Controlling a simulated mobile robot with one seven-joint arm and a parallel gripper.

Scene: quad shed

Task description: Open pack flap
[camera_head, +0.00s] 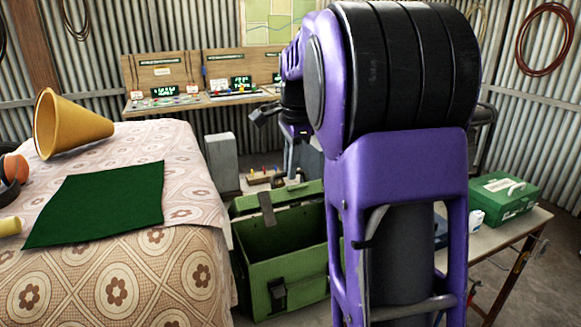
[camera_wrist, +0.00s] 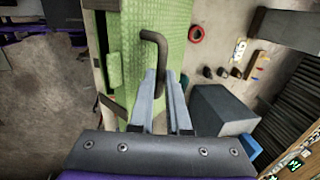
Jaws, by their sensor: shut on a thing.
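The green pack (camera_head: 305,284) is a box-like case on the floor beside the covered table, with its dark inside showing. Its green flap (camera_head: 298,200) stands raised at the far side, with a dark strap on it. In the wrist view a textured green panel (camera_wrist: 133,62), apparently the flap, lies in front of my gripper. A dark bent handle (camera_wrist: 160,42) rises beside it. My gripper (camera_wrist: 165,76) is shut on the handle's lower end. In the head view my arm hides the pack's right part, and I cannot make out the fingers.
The table (camera_head: 160,262) with a patterned cloth stands left of the pack, bearing a dark green cloth (camera_head: 100,203) and a yellow cone (camera_head: 70,124). A grey box (camera_head: 222,165) stands behind the pack. A workbench (camera_head: 540,217) with a green case (camera_head: 503,198) is at right.

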